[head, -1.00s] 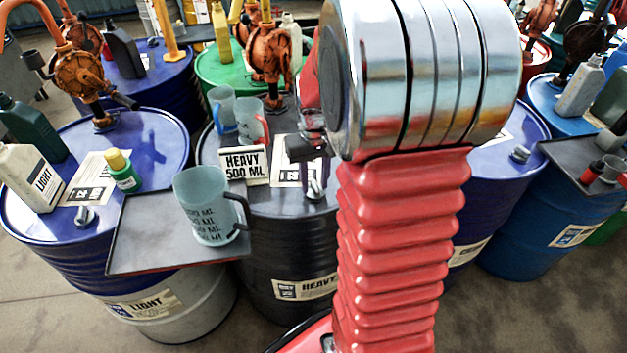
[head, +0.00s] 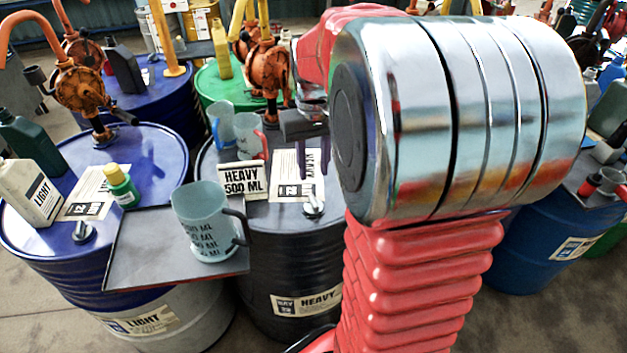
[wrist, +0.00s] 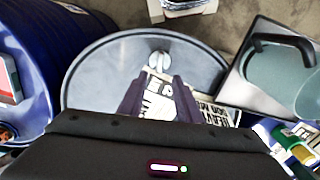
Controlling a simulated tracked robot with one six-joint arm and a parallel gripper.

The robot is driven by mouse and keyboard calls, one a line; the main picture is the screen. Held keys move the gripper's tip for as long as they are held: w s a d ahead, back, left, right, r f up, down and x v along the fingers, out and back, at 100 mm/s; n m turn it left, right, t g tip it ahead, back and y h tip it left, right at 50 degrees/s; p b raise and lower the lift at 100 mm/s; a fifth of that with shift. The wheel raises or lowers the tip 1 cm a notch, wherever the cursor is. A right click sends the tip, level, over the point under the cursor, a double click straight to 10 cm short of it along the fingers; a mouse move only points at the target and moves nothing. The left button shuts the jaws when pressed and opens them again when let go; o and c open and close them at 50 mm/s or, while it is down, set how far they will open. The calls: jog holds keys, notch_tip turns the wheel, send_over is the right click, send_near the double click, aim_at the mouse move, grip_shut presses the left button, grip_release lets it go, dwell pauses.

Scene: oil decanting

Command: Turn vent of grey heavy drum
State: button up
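The grey heavy drum (head: 225,158) stands in the middle of the head view, with a "HEAVY" label on its side. Its silver vent (head: 313,205) sits on the lid near the front rim, and in the wrist view the vent (wrist: 160,60) lies just beyond the fingertips. My gripper (head: 313,172) hangs above the lid behind the vent, apart from it. In the wrist view my gripper (wrist: 162,78) is open, with a gap between its dark fingers and nothing in it. The fingers partly cover the paper sheet on the lid.
A "HEAVY 500 ML" sign (head: 242,181) and two jugs stand on the lid. A measuring jug (head: 203,215) is on the tray (head: 135,245) at the front left. The blue light drum (head: 150,160) stands left with bottles on it. An orange pump (head: 266,70) rises behind.

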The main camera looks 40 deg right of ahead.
notch_tip(320, 180, up, 4)
jog(key=shift+f, duration=0.25)
dwell(0.5)
jog(key=s+a+n+t, duration=0.1)
jog(key=s+a+t, duration=0.1)
jog(key=s+a, duration=0.2)
jog(key=s+a+r+n+t, duration=0.1)
jog(key=s+a, duration=0.3)
jog(key=a, duration=0.5)
jog(key=s+a+n+t, duration=0.1)
jog(key=s+a+t, duration=0.1)
jog(key=s+a, duration=0.2)
jog(key=a, duration=0.3)
jog(key=shift+a+r+n+t, duration=0.2)
jog(key=shift+a+n+t, duration=0.1)
jog(key=shift+n, duration=0.1)
dwell(0.6)
